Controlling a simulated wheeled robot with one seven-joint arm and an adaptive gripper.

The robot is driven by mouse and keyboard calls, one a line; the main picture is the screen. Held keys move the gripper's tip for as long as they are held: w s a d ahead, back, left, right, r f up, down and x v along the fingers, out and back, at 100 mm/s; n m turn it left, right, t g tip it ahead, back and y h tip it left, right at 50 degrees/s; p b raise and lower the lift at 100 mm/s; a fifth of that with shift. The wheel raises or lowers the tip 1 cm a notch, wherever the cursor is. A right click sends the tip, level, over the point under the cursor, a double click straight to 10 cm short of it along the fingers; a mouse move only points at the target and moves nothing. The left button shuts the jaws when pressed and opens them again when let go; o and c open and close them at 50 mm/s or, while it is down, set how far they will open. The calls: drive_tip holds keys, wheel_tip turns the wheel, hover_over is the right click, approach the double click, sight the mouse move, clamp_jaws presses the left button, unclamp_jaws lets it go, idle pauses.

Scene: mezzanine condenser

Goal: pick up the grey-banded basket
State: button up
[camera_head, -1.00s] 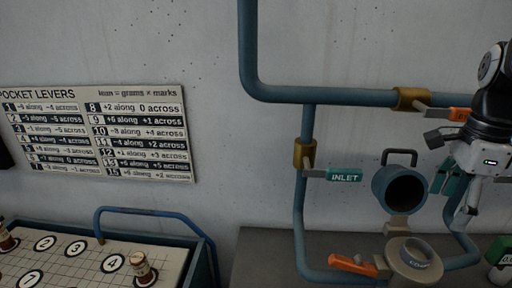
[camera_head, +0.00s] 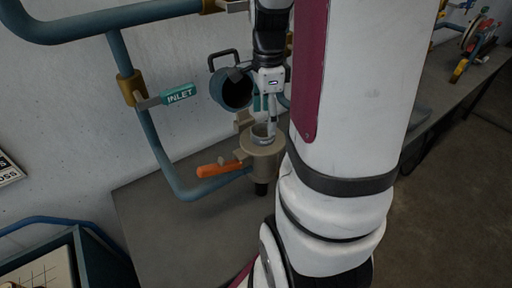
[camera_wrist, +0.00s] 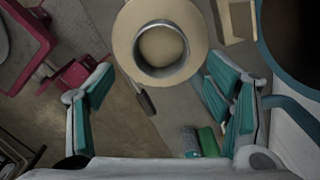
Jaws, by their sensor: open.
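The grey-banded basket (camera_head: 262,134) shows as a grey round rim seated in the beige strainer body (camera_head: 262,147); the rest of it is hidden inside. In the wrist view the grey band (camera_wrist: 139,50) is a ring around a tan interior, within the wide beige flange (camera_wrist: 197,33). My gripper (camera_head: 270,122) points down close above the ring in the head view. In the wrist view my gripper (camera_wrist: 163,105) has its teal-padded fingers wide apart and nothing between them. The ring lies toward the top of that view, ahead of the fingers.
A blue open-mouthed vessel (camera_head: 217,88) with a dark handle stands beside the strainer. An orange lever (camera_head: 218,169), blue pipes (camera_head: 150,130) and a green INLET handle (camera_head: 179,93) are close to the left. A green object (camera_wrist: 208,141) lies below. The grey bench (camera_head: 160,235) is clear in front.

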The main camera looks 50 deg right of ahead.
sight(266, 129)
wheel_tip(266, 129, down, 5)
drive_tip(key=shift+r+p, duration=0.1)
drive_tip(key=shift+p, duration=0.2)
drive_tip(key=shift+c, duration=0.6)
drive_tip(key=c, duration=1.6)
